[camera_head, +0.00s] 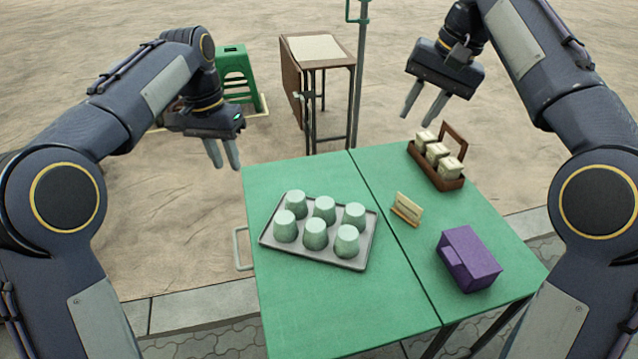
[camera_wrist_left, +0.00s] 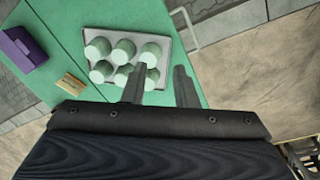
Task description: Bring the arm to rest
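My left gripper (camera_head: 222,153) hangs in the air just off the table's far left corner, its fingers pointing down and slightly apart with nothing between them. Its fingers also show in the left wrist view (camera_wrist_left: 160,88), apart and empty. My right gripper (camera_head: 423,105) is raised beyond the table's far edge, fingers pointing down and apart, empty. On the green folding table (camera_head: 350,310) a grey tray (camera_head: 275,249) holds several pale green upside-down cups (camera_head: 315,233), which also show in the left wrist view (camera_wrist_left: 122,52). Both grippers are clear of everything on the table.
A brown wooden carrier (camera_head: 449,182) with cream blocks, a small wooden stand with a card (camera_head: 407,208) and a purple box (camera_head: 469,259) stand on the table's right half. Behind are a green stool (camera_head: 240,75), a small side table (camera_head: 318,48) and a green pole (camera_head: 360,80).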

